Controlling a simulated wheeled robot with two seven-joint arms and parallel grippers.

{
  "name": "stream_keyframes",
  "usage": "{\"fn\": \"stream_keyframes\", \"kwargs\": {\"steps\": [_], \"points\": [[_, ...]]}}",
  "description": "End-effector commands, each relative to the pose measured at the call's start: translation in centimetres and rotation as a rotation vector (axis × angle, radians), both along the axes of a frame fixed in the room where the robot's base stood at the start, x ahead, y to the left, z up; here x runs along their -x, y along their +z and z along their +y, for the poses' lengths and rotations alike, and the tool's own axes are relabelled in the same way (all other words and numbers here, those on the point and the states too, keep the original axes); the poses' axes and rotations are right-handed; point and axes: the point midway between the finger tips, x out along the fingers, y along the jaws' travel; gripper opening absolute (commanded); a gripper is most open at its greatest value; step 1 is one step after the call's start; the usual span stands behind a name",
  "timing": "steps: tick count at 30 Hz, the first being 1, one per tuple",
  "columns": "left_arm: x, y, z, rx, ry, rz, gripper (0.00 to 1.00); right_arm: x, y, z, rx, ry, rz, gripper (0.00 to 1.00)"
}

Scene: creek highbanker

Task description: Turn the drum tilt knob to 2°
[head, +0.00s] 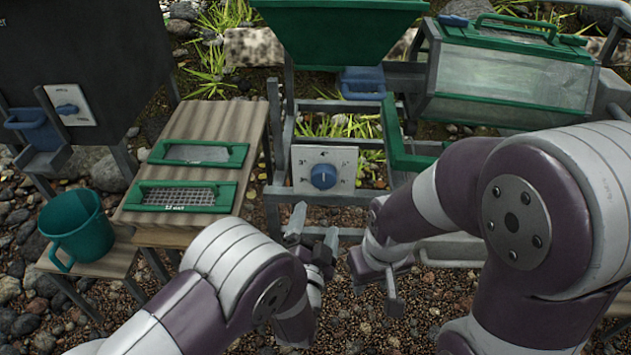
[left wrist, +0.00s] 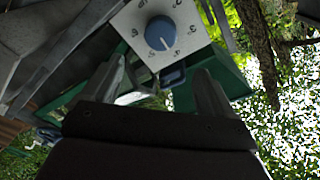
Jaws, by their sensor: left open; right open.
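The blue round drum tilt knob (head: 323,176) sits on a white dial plate (head: 325,157) with dark marks, fixed to the grey frame. A pale pointer line shows on the knob, but I cannot read its setting. The knob also shows at the top middle of the left wrist view (left wrist: 160,33), on its plate (left wrist: 196,42). My left gripper (head: 312,228) is open and empty, below the knob and apart from it. My right gripper (head: 375,278) is open and empty, lower and to the right of the left one, also apart from the knob.
A green hopper (head: 338,35) stands above the plate, and a drum with clear panels (head: 510,78) is at the upper right. A second blue knob (head: 67,109) is on a dark panel at left.

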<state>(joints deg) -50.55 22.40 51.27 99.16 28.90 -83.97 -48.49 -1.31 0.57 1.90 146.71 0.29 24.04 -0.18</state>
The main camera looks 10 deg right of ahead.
Motion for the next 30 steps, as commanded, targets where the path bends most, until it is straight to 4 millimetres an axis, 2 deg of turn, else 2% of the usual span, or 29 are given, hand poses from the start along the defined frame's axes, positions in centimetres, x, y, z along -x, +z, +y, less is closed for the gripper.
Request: {"fn": "stream_keyframes", "kwargs": {"steps": [9,12,18,25,26,30], "points": [[-7.3,-0.2,-2.7,0.003,0.004,0.000,0.87,0.0,-1.0,0.0,0.000,0.000,0.000,0.43],[-9.1,-0.2,-3.5,0.001,0.002,0.003,0.87,0.0,-1.2,0.0,0.000,0.000,0.000,0.43],[-10.9,-0.1,-4.2,0.001,0.001,0.004,0.87,0.0,-1.3,0.0,0.000,0.000,0.000,0.43],[-11.0,0.0,-4.3,0.001,0.001,0.004,0.87,0.0,-1.3,0.0,0.000,0.000,0.000,0.43],[-11.0,0.0,-4.3,0.001,0.001,0.004,0.83,0.0,-1.3,0.0,0.000,0.000,0.000,0.43],[-10.9,0.0,-4.3,0.001,0.001,0.006,0.38,0.0,-1.3,0.0,0.000,0.000,0.000,0.43]]}}
